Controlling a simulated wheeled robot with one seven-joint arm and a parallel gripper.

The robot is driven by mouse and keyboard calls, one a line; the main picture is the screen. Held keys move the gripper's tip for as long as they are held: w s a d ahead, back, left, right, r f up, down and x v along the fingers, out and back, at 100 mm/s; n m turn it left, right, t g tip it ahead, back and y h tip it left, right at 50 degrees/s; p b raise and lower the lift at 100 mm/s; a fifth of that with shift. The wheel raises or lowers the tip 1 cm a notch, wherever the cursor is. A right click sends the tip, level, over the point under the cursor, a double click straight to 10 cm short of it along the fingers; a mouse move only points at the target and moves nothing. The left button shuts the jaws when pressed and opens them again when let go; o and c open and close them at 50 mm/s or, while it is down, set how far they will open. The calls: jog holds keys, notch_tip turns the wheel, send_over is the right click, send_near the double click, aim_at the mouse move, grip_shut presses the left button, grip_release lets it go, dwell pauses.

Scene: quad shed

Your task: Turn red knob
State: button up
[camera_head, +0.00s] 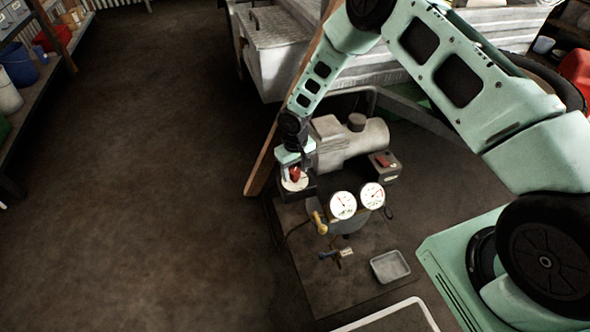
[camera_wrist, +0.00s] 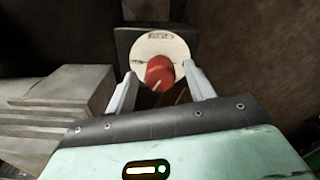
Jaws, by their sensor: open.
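The red knob (camera_wrist: 160,73) sits on a round pale dial plate (camera_wrist: 176,50) fixed to a dark box (camera_wrist: 130,42). In the wrist view my gripper (camera_wrist: 158,76) is open, with one pale finger on each side of the knob. I cannot tell whether either finger touches it. In the head view the red knob (camera_head: 296,174) shows small at the end of my arm, and my gripper (camera_head: 294,168) partly covers it and its plate.
Right of the knob stand two pressure gauges (camera_head: 343,204), a brass fitting (camera_head: 320,222) and a grey motor (camera_head: 350,143). A small box with a red switch (camera_head: 384,166) is near the motor. A metal tray (camera_head: 390,266) lies in front. The floor (camera_head: 140,180) at left is clear.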

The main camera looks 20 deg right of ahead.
jog(key=c, duration=1)
jog(key=n+p, duration=0.1)
jog(key=n, duration=0.4)
jog(key=shift+r+n+p, duration=0.1)
jog(key=shift+n+p, duration=0.2)
jog(key=shift+p, duration=0.05)
jog(key=n+p, duration=0.1)
jog(key=n, duration=0.5)
jog(key=o, duration=1)
